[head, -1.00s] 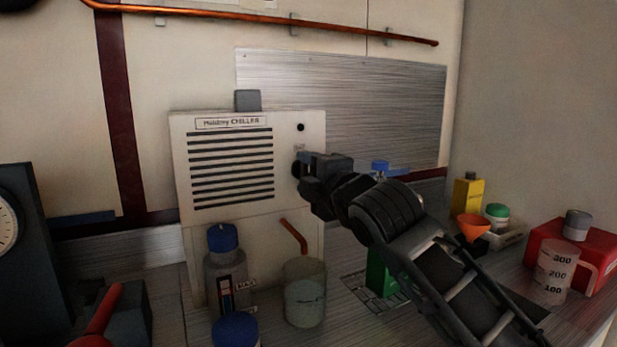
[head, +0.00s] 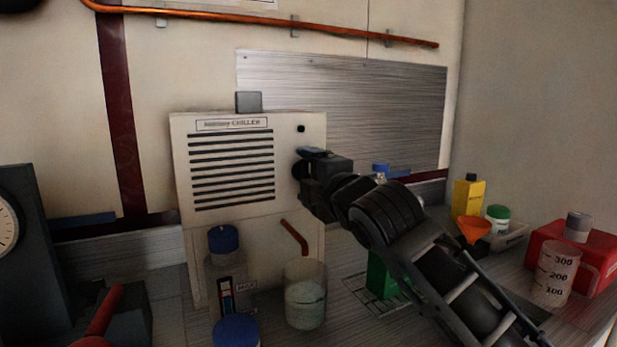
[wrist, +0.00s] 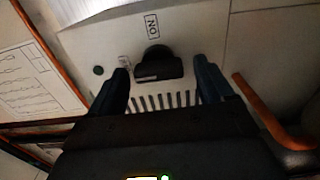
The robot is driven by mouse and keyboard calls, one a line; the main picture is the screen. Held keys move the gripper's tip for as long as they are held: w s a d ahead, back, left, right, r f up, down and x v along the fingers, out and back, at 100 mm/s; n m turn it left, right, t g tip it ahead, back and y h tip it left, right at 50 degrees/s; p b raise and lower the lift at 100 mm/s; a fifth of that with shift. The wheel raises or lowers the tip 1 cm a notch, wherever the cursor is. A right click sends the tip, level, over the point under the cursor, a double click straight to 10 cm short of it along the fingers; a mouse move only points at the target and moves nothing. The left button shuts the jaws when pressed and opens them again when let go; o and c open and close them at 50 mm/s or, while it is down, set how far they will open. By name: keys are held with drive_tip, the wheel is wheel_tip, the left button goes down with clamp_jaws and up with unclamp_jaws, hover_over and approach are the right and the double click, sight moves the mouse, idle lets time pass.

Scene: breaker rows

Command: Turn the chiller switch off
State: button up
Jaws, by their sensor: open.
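The cream chiller box (head: 250,230) stands against the back wall, with a "CHILLER" label above its vent slots. Its black rotary switch (wrist: 157,67) shows in the wrist view, with a label reading "ON" (wrist: 152,26) above it in that picture. A smaller label (wrist: 124,62) left of the switch is too small to read. My gripper (wrist: 160,68) is open, one finger on each side of the switch. I cannot tell whether either finger touches it. In the head view my gripper (head: 312,172) is at the chiller's right edge and mostly hides the switch.
Bottles and a beaker (head: 305,293) stand in front of the chiller. A green object (head: 380,275) is beneath my arm.

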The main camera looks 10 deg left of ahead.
drive_tip(key=v, duration=0.7)
drive_tip(key=shift+s+d, duration=0.25)
drive_tip(key=shift+s, duration=0.1)
